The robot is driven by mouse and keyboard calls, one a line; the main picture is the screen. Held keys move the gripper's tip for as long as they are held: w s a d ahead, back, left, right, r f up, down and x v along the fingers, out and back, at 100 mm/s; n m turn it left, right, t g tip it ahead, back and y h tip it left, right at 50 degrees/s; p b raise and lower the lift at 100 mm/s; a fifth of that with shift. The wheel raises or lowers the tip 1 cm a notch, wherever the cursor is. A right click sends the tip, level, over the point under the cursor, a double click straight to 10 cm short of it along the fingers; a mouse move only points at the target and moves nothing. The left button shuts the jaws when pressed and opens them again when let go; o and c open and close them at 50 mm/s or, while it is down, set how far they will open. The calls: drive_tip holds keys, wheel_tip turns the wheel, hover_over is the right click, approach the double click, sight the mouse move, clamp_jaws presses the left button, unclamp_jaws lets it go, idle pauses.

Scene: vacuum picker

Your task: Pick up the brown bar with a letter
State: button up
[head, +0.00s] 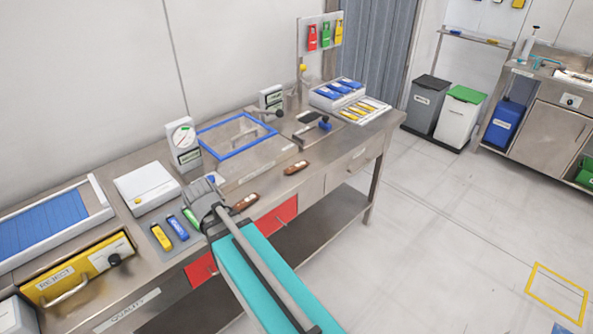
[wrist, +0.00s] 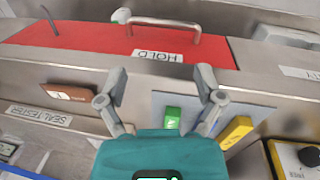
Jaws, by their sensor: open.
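Two brown bars lie on the steel bench in the head view: a nearer brown bar (head: 244,199) just right of my gripper (head: 207,200), and a farther brown bar (head: 296,167) near the bench's front edge. Each has a small pale mark; I cannot read a letter there. In the wrist view one brown bar (wrist: 73,93) with a white mark lies left of my gripper (wrist: 161,78), apart from the left finger. My gripper is open with nothing between its fingers, above the bench near the grey mat.
A grey mat (wrist: 268,113) holds a green piece (wrist: 172,117) and a yellow piece (wrist: 234,132) beside my right finger. A red HOLD drawer front (wrist: 100,38) has a metal handle. A blue-framed panel (head: 237,135) and a white scale box (head: 146,188) stand farther back.

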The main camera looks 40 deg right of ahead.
sight(288, 170)
drive_tip(key=w+d+n+h+b, duration=0.1)
drive_tip(key=w+d+n+h, duration=0.1)
drive_tip(key=d, duration=0.2)
drive_tip(key=w+d+n+h+b, duration=0.1)
drive_tip(key=w+d+n+h, duration=0.1)
drive_tip(key=d, duration=0.3)
drive_tip(key=w+d+n+h+b, duration=0.1)
drive_tip(key=w+d+n, duration=0.2)
drive_tip(key=w+d, duration=0.1)
drive_tip(key=shift+w+d+f+h+b, duration=0.1)
drive_tip(key=shift+d+f+h+b, duration=0.2)
drive_tip(key=shift+d+f+h, duration=0.15)
drive_tip(key=w+d+r+n+h+b, duration=0.1)
drive_tip(key=w+d+n, duration=0.1)
drive_tip(key=d, duration=0.2)
drive_tip(key=w+d+r+n+h+b, duration=0.1)
drive_tip(key=w+d+n+h, duration=0.1)
drive_tip(key=d+n, duration=0.1)
drive_tip(key=w+d+r+n+h+b, duration=0.1)
drive_tip(key=w+d+n+h, duration=0.1)
drive_tip(key=d, duration=0.4)
drive_tip(key=shift+r+n+h+b, duration=0.3)
drive_tip(key=shift+r+n, duration=0.1)
drive_tip(key=shift+n, duration=0.1)
drive_tip(key=shift+w+d+r+n+h, duration=0.15)
drive_tip(key=shift+d+r+n+h, duration=0.15)
drive_tip(key=shift+d, duration=0.1)
drive_tip(key=shift+f, duration=0.1)
